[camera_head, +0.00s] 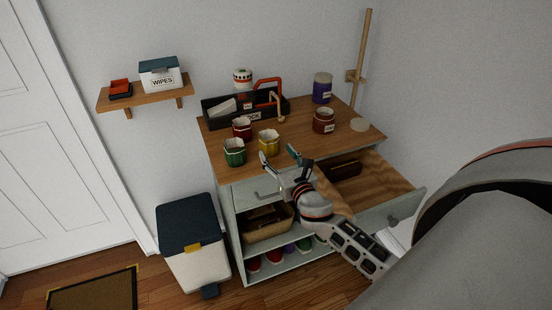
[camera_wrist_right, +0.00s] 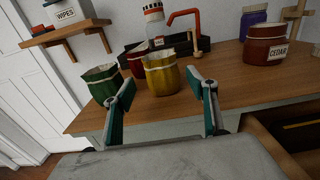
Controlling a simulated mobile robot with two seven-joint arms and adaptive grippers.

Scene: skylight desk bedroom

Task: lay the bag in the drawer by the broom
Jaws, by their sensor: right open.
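Three small paper-like bags with folded tops stand on the dresser top: a yellow one (camera_head: 269,143), a green one (camera_head: 234,153) and a dark red one (camera_head: 242,128). In the right wrist view the yellow bag (camera_wrist_right: 161,75) is upright between and beyond the fingertips, and the green bag (camera_wrist_right: 103,84) is at left. My right gripper (camera_head: 279,156) is open and empty at the front edge of the dresser top, just short of the yellow bag. The right-hand drawer (camera_head: 370,178) is pulled open. My left gripper is out of view.
A dark brown object (camera_head: 345,170) lies in the open drawer, with bare wood around it. A red jar (camera_head: 324,121), labelled CEDAR in the wrist view, a purple jar (camera_head: 321,90) and a black caddy (camera_head: 225,112) stand on the dresser. A lidded bin (camera_head: 190,240) is at left.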

